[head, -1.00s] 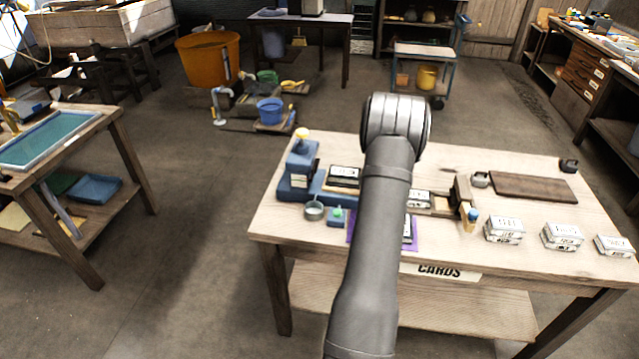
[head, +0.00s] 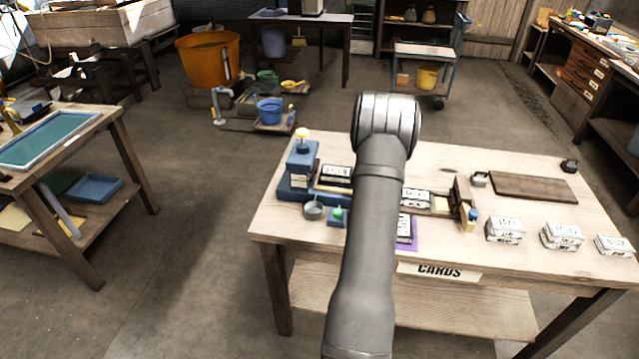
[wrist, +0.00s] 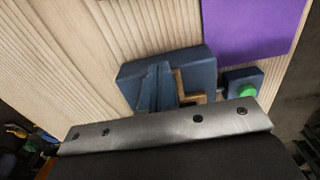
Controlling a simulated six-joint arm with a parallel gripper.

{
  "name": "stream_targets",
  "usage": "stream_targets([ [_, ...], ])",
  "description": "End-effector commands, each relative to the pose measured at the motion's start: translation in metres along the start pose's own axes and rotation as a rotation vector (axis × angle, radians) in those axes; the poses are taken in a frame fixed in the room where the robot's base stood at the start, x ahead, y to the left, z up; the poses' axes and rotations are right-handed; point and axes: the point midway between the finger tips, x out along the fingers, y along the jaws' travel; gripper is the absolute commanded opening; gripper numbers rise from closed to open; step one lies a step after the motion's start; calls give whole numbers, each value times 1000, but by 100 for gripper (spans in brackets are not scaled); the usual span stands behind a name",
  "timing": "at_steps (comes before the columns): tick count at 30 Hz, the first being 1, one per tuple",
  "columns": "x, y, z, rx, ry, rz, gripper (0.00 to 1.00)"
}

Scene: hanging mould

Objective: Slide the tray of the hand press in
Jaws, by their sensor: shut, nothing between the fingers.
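The blue hand press (head: 300,172) with a yellow knob on top stands at the left end of the workbench. Its tray, holding a dark-framed printed card (head: 336,175), lies just right of the press body, partly hidden by my arm. In the head view my gripper is hidden behind my arm.
White card stacks (head: 505,230) and a dark board (head: 533,187) occupy the bench's right side.

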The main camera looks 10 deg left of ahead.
Motion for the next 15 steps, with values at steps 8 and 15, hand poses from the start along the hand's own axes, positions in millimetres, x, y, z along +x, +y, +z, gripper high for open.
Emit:
stream_targets([
  [8,0,0,-18,-1,0,0,0],
  [15,0,0,-32,0,0,0,0],
])
